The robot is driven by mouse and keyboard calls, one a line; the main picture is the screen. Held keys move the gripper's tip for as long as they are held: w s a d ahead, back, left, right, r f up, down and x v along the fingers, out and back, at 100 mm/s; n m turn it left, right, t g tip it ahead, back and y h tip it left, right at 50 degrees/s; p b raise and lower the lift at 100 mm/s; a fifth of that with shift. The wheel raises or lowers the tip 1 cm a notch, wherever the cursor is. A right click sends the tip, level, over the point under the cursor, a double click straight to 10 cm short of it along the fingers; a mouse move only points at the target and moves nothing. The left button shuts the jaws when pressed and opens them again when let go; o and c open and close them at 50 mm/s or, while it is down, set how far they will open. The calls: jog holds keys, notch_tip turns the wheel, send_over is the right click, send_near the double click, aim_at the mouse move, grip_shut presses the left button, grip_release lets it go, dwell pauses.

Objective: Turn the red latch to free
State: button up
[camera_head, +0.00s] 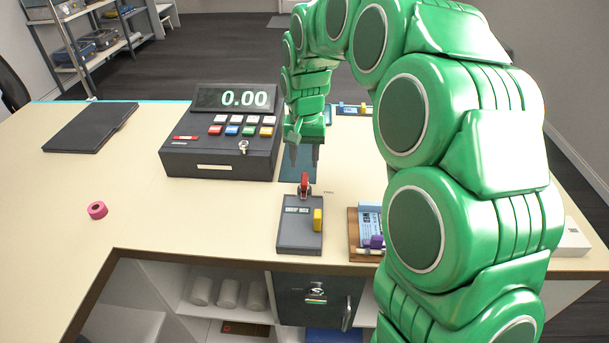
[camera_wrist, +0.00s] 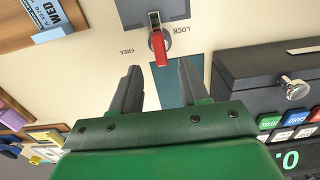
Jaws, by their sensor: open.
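The red latch (camera_head: 305,184) stands at the far end of a grey box (camera_head: 298,238) on the counter. In the wrist view the red latch (camera_wrist: 159,46) has its handle pointing towards my gripper, between the printed words FREE on the left and LOCK on the right. My gripper (camera_head: 304,162) hangs just beyond the latch, fingers down. In the wrist view its two fingers (camera_wrist: 160,68) are apart with nothing between them, and the latch shows just past the tips. I cannot tell whether either finger touches it.
A cash register (camera_head: 219,157) with a small key stands to the left of my gripper. A wooden tray (camera_head: 353,237) with small items lies to the right.

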aim_at(305, 178)
notch_tip(305, 178, down, 6)
jog(key=shift+f, duration=0.2)
grip_shut()
dwell(0.4)
